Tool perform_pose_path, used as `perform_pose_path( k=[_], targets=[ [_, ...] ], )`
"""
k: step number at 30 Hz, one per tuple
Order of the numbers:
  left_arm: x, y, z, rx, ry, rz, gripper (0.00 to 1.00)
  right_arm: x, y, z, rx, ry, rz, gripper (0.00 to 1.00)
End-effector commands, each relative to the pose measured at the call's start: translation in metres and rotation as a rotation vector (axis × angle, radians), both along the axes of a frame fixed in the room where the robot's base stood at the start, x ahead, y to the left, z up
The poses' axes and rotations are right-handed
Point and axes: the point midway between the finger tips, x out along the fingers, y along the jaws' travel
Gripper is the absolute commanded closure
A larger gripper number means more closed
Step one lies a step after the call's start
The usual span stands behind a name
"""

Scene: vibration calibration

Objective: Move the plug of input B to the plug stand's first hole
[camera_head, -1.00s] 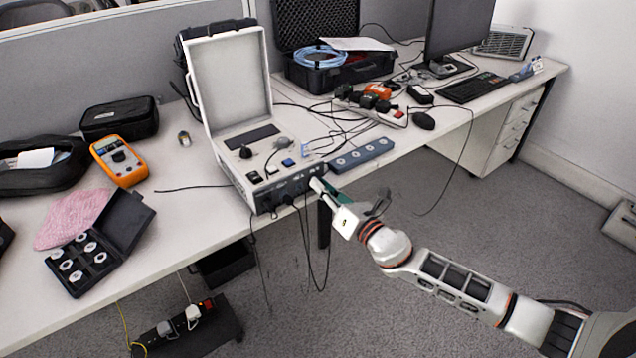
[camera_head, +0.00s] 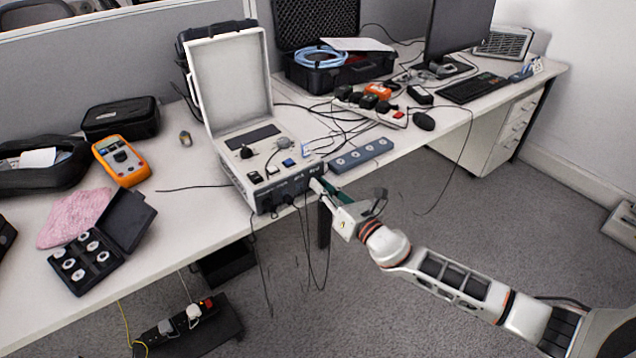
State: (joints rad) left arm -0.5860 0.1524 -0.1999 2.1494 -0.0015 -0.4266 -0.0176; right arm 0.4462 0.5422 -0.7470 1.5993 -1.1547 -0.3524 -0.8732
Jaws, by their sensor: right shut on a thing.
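The white calibrator case (camera_head: 228,85) stands open at the table's front edge, lid upright. Its front panel (camera_head: 280,192) faces the floor side, with dark plugs and hanging cables (camera_head: 306,215). My right gripper (camera_head: 318,186) is at the right end of this panel, shut on a plug there that its fingers mostly hide. I cannot tell whether the plug is still seated in the panel. The blue-grey plug stand (camera_head: 361,154) with a row of holes lies on the table just right of the case. My left gripper is not in view.
An orange multimeter (camera_head: 121,160), a black box of white discs (camera_head: 84,262) and a pink cloth (camera_head: 75,217) lie to the left. A power strip (camera_head: 372,107) and a mouse (camera_head: 424,122) lie behind the stand. Loose cables cross the table.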

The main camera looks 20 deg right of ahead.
Motion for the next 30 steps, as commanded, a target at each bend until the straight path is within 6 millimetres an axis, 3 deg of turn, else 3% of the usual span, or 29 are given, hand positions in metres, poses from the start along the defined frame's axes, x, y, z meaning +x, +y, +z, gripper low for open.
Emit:
perform_pose_path(
  k=[23,24,25,26,30],
  targets=[
    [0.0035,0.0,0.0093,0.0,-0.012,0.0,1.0,0.0002,-0.0005,0.0001,-0.141,-0.051,-0.001,1.0],
    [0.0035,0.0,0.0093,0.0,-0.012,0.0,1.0,0.0002,-0.0005,0.0001,-0.14,-0.051,-0.001,0.78],
    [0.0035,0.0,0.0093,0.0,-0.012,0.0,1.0,0.0002,-0.0004,0.0001,-0.14,-0.051,-0.001,0.7],
    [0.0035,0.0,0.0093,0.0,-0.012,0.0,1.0,0.0002,-0.0004,0.0002,-0.139,-0.05,-0.001,0.66],
    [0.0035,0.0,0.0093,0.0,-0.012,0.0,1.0,0.0001,-0.0003,0.0001,-0.138,-0.05,0.0,0.66]
  ],
)
